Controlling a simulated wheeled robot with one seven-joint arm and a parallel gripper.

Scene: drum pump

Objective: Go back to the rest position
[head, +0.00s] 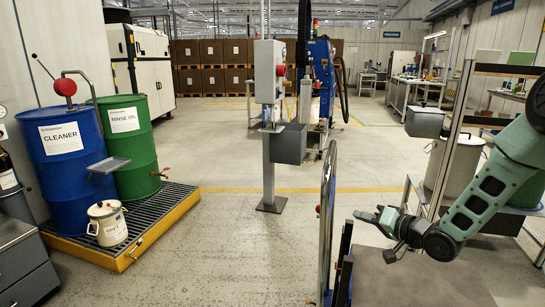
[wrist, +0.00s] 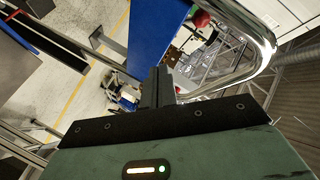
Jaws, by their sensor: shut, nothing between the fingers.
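My gripper (head: 362,215) is at the end of my green and black arm, which reaches in from the right in the head view. It points left, just right of an upright blue and metal frame (head: 327,215). In the wrist view my gripper's dark fingers (wrist: 158,75) are together with nothing between them. Behind them are a blue panel (wrist: 155,38) and a bent chrome tube (wrist: 262,50). I cannot tell how far these are from the fingertips.
A blue drum (head: 63,165) and a green drum (head: 128,145) stand on a yellow-edged grate (head: 150,225) at left, with a cream can (head: 107,223) in front. A grey post (head: 270,170) stands mid-floor. A metal rack (head: 455,130) is by my arm. Floor left of centre is clear.

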